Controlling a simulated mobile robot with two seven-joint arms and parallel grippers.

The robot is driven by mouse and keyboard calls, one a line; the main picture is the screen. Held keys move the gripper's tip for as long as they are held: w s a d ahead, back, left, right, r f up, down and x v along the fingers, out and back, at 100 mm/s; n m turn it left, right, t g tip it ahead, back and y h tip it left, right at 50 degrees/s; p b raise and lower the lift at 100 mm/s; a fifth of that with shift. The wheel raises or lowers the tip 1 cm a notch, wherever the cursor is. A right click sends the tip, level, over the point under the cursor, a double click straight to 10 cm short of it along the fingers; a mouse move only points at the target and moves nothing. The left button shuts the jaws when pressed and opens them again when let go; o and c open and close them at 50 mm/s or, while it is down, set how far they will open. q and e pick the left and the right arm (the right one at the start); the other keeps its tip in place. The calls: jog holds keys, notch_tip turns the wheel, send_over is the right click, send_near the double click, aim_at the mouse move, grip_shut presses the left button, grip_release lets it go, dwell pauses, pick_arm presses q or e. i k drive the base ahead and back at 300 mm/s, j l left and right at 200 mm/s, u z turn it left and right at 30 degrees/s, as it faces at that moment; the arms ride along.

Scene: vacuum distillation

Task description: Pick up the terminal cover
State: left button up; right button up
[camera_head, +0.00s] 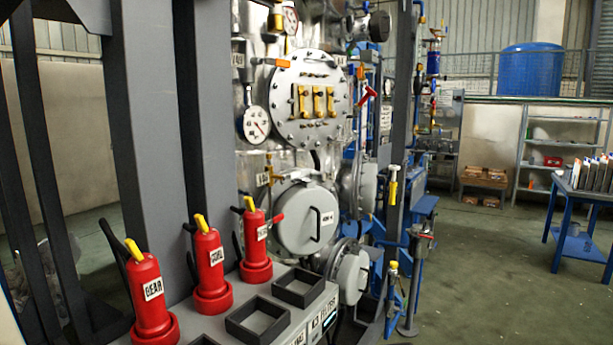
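Neither of my grippers shows in the head view. I cannot tell for sure which thing is the terminal cover. A round grey cover with a dark handle and a small label (299,232) is on the machine's front. Above it is a large round bolted plate (284,122) with several yellow parts in its middle. A smaller round grey cover with a handle (348,280) is lower right.
Three red bottles with yellow tops, a front one (149,300), a middle one (211,270) and a far one (255,245), stand along the ledge. Thick grey posts (155,130) rise behind them. A blue table (585,193) stands at right. The green floor (490,275) between is clear.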

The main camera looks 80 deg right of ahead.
aim_at(369, 179)
jog(key=z, duration=3.25)
jog(key=i+l+z, duration=0.35)
jog(key=i, duration=0.55)
jog(key=i+z, duration=0.35)
jog(key=i, duration=0.55)
jog(key=i+u, duration=0.4)
jog(key=i+l+u, duration=0.75)
jog(key=i+j, duration=0.1)
jog(key=i, duration=0.05)
